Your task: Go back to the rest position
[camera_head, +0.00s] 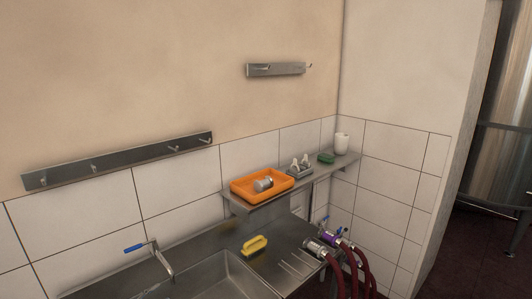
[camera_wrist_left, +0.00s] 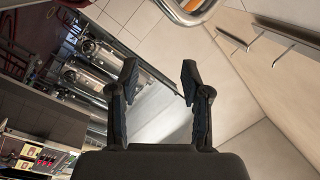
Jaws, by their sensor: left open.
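My left gripper (camera_wrist_left: 159,85) shows in the left wrist view with its two dark fingers spread apart and nothing between them. Behind the fingers is a tilted view of the room with a pale wall and metal equipment, none of it touching the fingers. Neither gripper nor arm shows in the head view. My right gripper is not in any view.
A steel sink (camera_head: 225,279) has a blue-handled tap (camera_head: 160,258) and a yellow brush (camera_head: 254,245) beside it. A wall shelf (camera_head: 265,200) holds an orange tray (camera_head: 263,185), a green sponge (camera_head: 326,158) and a white cup (camera_head: 341,143). Red hoses (camera_head: 356,273) hang at the right end.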

